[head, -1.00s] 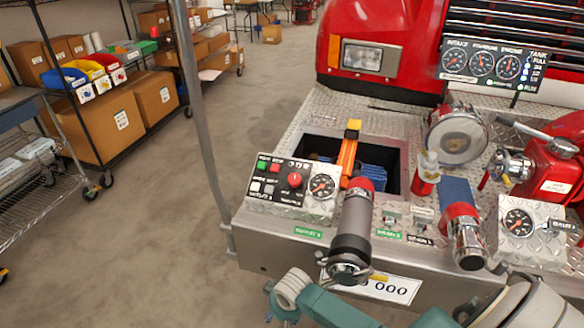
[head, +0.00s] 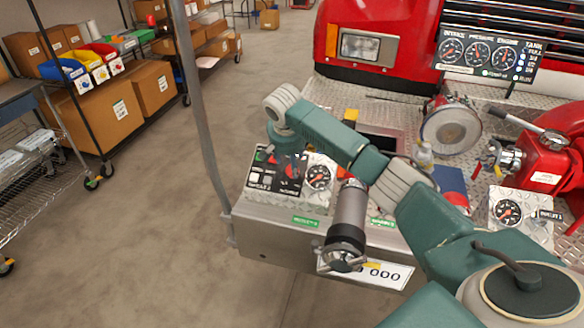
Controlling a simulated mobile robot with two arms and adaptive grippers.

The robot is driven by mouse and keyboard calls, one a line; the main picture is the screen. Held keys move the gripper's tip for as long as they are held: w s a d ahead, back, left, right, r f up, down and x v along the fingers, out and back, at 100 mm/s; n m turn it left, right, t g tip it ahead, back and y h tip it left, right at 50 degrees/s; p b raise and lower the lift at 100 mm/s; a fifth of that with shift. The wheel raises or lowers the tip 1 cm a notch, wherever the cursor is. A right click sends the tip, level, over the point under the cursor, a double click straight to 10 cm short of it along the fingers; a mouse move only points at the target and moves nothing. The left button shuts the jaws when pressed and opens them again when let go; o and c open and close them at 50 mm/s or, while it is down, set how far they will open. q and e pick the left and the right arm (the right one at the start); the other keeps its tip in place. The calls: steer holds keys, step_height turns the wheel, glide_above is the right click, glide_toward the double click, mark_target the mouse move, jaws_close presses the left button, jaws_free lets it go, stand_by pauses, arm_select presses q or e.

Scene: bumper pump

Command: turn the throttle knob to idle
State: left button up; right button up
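The throttle control panel (head: 262,187), black with small buttons, is on the truck's bumper deck in the head view. My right arm comes in from the lower right and bends down over this panel. My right gripper (head: 287,166) points down at the panel, with dark fingers around or just above the red knob (head: 291,172). The knob is mostly hidden by the fingers. I cannot tell whether they touch it or how far they are closed. My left gripper is not in view.
A round gauge (head: 318,178) sits just right of the knob. A grey pole (head: 200,120) rises left of the bumper.

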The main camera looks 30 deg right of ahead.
steer(key=shift+x, duration=2.75)
steer(key=shift+a, duration=0.1)
steer(key=c, duration=1.1)
